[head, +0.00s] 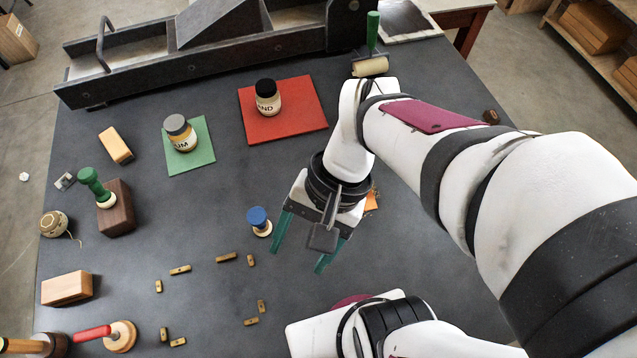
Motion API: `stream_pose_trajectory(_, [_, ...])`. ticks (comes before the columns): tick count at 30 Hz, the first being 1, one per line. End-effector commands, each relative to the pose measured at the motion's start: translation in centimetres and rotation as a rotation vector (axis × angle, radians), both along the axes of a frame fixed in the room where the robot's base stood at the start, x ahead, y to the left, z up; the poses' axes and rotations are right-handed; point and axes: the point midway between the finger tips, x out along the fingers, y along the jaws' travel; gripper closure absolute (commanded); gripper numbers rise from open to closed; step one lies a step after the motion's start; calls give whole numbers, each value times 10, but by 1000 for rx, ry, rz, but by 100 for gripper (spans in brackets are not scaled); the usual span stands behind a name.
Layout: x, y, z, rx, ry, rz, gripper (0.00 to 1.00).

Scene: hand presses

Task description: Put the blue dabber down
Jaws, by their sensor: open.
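The blue dabber (259,221) stands upright on the dark grey table (210,215), left of centre. It has a round blue top and a pale wooden base. My gripper (298,261) is open, with its two green fingers spread apart. The gripper is just right of the dabber, and its left finger is close to the dabber's base. I cannot tell whether they touch. Nothing shows between the fingers.
Several small wooden blocks (226,257) lie in front of the dabber. A green dabber (92,184) is on a dark wooden block at left. Jars stand on a green mat (203,133) and a red mat (305,107). A press (200,60) spans the back.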

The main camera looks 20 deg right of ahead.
Motion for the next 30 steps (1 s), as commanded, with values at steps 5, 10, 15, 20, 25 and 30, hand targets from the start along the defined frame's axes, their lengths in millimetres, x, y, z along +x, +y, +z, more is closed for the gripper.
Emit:
stream_pose_trajectory(5, [-14, -28, 14, -204, -199, 143, 30])
stream_pose_trajectory(10, [-15, -33, 15, -230, -219, 156, 30])
stream_pose_trajectory(15, [-15, -33, 15, -229, -218, 155, 30])
stream_pose_trajectory(20, [-15, -33, 15, -228, -218, 153, 30])
stream_pose_trajectory(25, [-15, -33, 15, -227, -217, 154, 30])
stream_pose_trajectory(30, [-15, -32, 15, -227, -218, 153, 30])
